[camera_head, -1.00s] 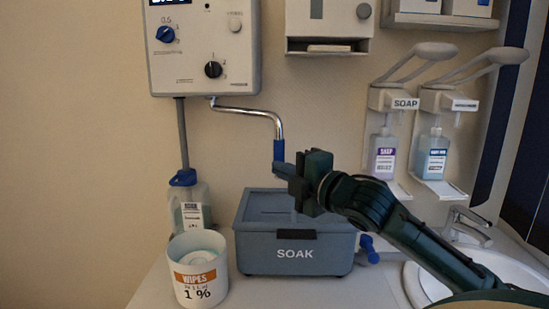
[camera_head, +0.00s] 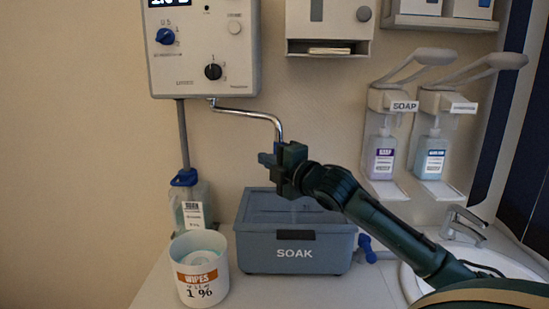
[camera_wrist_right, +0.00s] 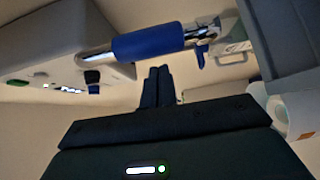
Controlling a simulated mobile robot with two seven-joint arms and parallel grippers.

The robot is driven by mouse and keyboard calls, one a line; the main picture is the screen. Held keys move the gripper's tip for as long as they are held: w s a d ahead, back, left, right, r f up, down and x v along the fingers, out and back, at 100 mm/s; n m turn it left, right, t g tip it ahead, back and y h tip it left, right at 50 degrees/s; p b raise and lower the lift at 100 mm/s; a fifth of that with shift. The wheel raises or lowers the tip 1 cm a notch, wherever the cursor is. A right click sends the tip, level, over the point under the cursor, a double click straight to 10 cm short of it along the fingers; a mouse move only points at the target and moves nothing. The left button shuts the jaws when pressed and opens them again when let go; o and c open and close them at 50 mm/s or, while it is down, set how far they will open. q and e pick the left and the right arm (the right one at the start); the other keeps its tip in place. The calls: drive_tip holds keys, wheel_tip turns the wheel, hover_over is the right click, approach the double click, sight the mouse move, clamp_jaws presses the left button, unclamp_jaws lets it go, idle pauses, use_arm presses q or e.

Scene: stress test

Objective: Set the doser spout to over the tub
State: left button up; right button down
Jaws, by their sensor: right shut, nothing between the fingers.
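The doser (camera_head: 205,50) is a white wall box with two knobs. Its chrome spout (camera_head: 247,113) runs right from the underside and bends down. The spout's blue sleeve (camera_wrist_right: 150,42) shows clearly in the right wrist view; in the head view my gripper hides most of it. The grey tub (camera_head: 262,254), marked SOAK, stands on the counter below. In the head view the spout's end lies above the tub's back part. My right gripper (camera_head: 266,159) is shut and empty, close beside the sleeve; contact is unclear. Its fingers also show in the wrist view (camera_wrist_right: 158,86). My left gripper is out of view.
A white wipes bucket (camera_head: 200,270) stands left of the tub, with a bottle (camera_head: 190,208) behind it. Soap dispensers (camera_head: 383,150) hang at the right above a sink (camera_head: 412,283). A blue knob-like part (camera_head: 367,248) is at the tub's right side.

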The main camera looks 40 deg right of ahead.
drive_tip(key=shift+s+d, duration=0.25)
drive_tip(key=shift+d, duration=0.45)
drive_tip(key=shift+w+d+p, duration=0.1)
drive_tip(key=shift+d+p, duration=0.35)
drive_tip(key=shift+d, duration=0.25)
